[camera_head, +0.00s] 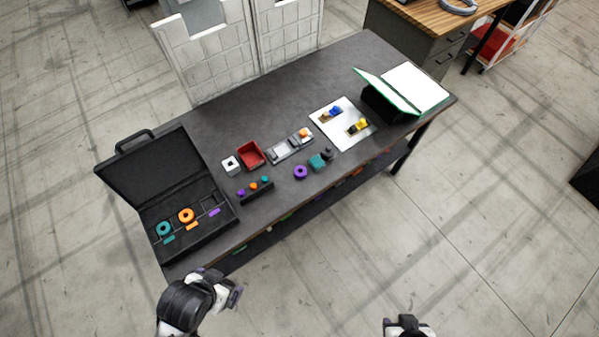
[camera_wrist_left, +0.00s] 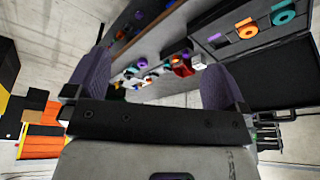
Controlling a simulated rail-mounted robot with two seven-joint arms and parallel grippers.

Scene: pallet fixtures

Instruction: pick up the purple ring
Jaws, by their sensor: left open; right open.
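The purple ring (camera_head: 300,172) lies flat on the dark grey table, near its front edge, beside a teal block (camera_head: 318,161). My left gripper (camera_head: 236,297) is open and empty in front of the table, below the black case and well away from the ring. Its two purple-padded fingers also show apart in the left wrist view (camera_wrist_left: 155,82). In that view the table items are small and tilted, so I cannot tell the ring surely. My right gripper (camera_head: 408,326) is open, low at the bottom edge and partly cut off, apart from the table.
An open black case (camera_head: 150,178) holds a teal ring, an orange ring and an empty-looking slot. A rack with coloured knobs (camera_head: 256,190), red bin (camera_head: 250,155), white square block (camera_head: 230,164), grey fixture (camera_head: 284,152), white plate (camera_head: 350,143) and green-edged binder (camera_head: 418,88) share the table.

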